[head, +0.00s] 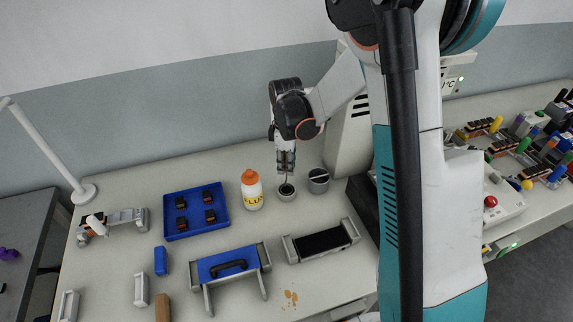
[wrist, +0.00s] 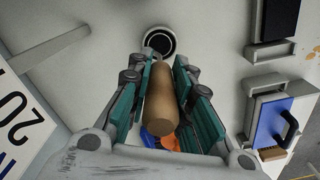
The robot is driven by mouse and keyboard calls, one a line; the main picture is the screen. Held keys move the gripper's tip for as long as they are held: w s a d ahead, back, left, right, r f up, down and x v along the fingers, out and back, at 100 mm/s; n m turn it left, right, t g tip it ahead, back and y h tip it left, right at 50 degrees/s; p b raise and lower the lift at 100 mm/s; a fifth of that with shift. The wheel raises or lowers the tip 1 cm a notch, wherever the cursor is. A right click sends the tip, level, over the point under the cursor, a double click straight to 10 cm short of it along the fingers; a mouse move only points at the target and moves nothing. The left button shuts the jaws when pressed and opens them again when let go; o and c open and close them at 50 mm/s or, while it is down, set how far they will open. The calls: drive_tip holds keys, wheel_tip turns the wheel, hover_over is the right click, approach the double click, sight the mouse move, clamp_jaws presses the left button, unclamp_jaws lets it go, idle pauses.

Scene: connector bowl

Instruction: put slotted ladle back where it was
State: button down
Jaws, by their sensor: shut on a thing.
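My gripper (head: 286,168) points down over the back middle of the bench. It is shut on the slotted ladle, whose brown wooden handle (wrist: 161,98) fills the space between the teal finger pads in the wrist view. In the head view a thin shaft shows under the fingertips, above a small round pot (head: 287,192) with a dark inside. A round dark-mouthed pot (wrist: 159,41) also shows just beyond the handle in the wrist view. The ladle's slotted end is hidden, and I cannot tell how deep it reaches into the pot.
A grey cup (head: 318,182) with a thin rod across its mouth stands right of the pot. A flux bottle (head: 252,192) with an orange cap stands left. A blue tray (head: 172,230), a blue handled fixture (head: 222,264) and a black-bedded fixture (head: 320,241) lie nearby.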

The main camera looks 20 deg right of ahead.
drive_tip(key=shift+f, duration=0.1)
drive_tip(key=c, duration=1.4)
unclamp_jaws()
drive_tip(key=shift+c, duration=0.2)
